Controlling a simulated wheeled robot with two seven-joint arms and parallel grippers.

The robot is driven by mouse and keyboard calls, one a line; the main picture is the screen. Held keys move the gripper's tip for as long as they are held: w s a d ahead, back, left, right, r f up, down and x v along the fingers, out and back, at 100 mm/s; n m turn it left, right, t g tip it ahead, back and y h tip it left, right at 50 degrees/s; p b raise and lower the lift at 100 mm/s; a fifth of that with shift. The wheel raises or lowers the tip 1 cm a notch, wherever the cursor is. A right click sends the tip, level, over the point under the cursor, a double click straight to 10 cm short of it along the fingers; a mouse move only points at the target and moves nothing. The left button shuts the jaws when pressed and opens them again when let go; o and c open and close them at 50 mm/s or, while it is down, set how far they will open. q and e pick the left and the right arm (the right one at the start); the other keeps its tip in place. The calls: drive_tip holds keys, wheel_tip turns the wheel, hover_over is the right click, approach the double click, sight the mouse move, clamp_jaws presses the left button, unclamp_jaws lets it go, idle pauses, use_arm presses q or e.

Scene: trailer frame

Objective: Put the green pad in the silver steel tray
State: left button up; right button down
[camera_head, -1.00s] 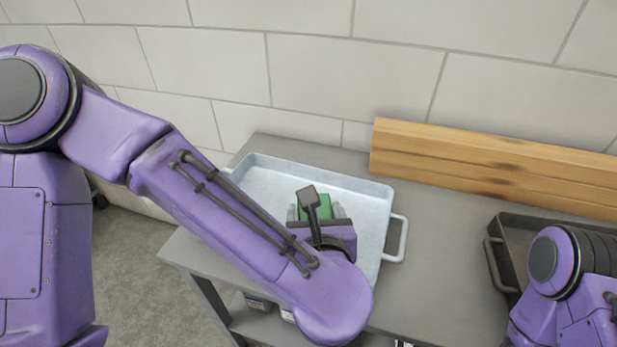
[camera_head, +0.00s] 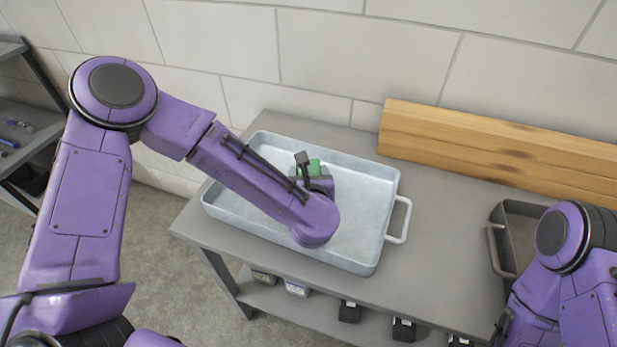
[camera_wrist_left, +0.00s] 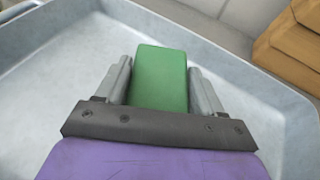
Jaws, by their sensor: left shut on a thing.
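The green pad (camera_head: 312,167) is between the fingers of my left gripper (camera_head: 309,172), over the inside of the silver steel tray (camera_head: 362,205). In the left wrist view, the green pad (camera_wrist_left: 160,75) sits between the two grey fingers of the left gripper (camera_wrist_left: 162,82), with the pale tray wall (camera_wrist_left: 50,50) around it. The left gripper is shut on the pad. Whether the pad touches the tray floor cannot be told. The right arm shows at the lower right, but its fingers are not clearly visible.
The silver tray stands on a grey table (camera_head: 445,235). A dark tray (camera_head: 522,225) is at the right, partly behind my right arm. A wooden beam (camera_head: 500,150) lies along the wall. Small dark bins (camera_head: 349,312) sit on the shelf below. Another shelf (camera_head: 30,145) stands far left.

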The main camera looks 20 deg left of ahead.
use_arm(q)
drive_tip(key=shift+f, duration=1.1)
drive_tip(key=o, duration=1)
drive_tip(key=shift+o, duration=0.2)
drive_tip(key=shift+d+r, duration=0.1)
drive_tip(key=shift+r, duration=0.25)
drive_tip(key=b+v, duration=0.2)
drive_tip(key=v, duration=0.9)
drive_tip(key=shift+d+f, duration=0.1)
drive_tip(key=shift+s+d, duration=0.1)
drive_tip(key=shift+s, duration=0.35)
